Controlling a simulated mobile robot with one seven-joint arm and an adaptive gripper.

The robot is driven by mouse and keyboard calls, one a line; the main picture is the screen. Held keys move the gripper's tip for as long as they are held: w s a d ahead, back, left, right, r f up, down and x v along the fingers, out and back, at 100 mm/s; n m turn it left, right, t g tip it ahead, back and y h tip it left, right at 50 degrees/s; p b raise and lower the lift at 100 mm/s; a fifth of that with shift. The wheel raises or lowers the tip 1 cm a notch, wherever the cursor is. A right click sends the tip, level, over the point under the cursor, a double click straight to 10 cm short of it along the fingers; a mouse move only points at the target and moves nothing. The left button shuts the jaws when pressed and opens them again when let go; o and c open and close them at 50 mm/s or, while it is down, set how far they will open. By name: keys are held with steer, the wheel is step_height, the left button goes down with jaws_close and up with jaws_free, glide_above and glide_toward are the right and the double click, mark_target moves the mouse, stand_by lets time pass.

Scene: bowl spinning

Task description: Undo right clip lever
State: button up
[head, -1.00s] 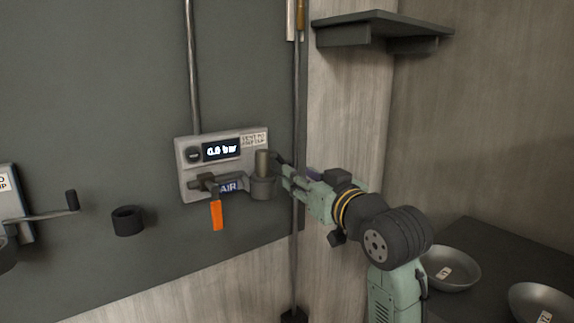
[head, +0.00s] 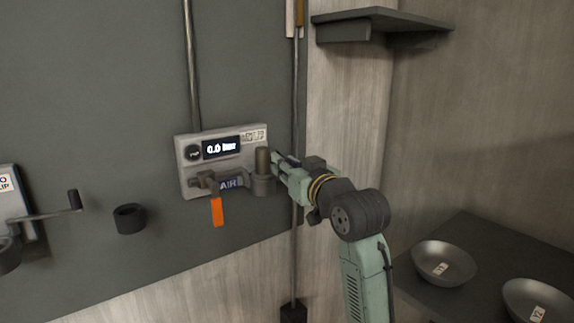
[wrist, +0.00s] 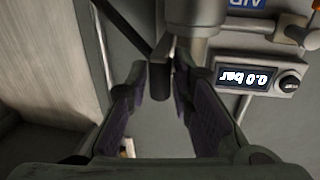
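A grey air unit (head: 186,158) with a 0.0 bar display is on the dark wall panel. An upright cylinder (head: 262,160) stands in a holder at its right end. A small dark lever (wrist: 159,82), which looks like the right clip lever, juts from beside the cylinder in the wrist view. My gripper (head: 278,168) is just right of the cylinder. In the wrist view its open fingers (wrist: 158,92) stand on both sides of the dark lever, with gaps visible. The lever is mostly hidden by my gripper in the head view.
An orange-handled valve (head: 217,211) hangs at the unit's left. A vertical pipe (head: 295,230) runs close behind my gripper. A shelf (head: 380,20) juts out above right. Metal bowls (head: 443,262) sit on a dark counter at lower right. A crank (head: 74,201) is at far left.

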jaws_close()
stand_by(0.4)
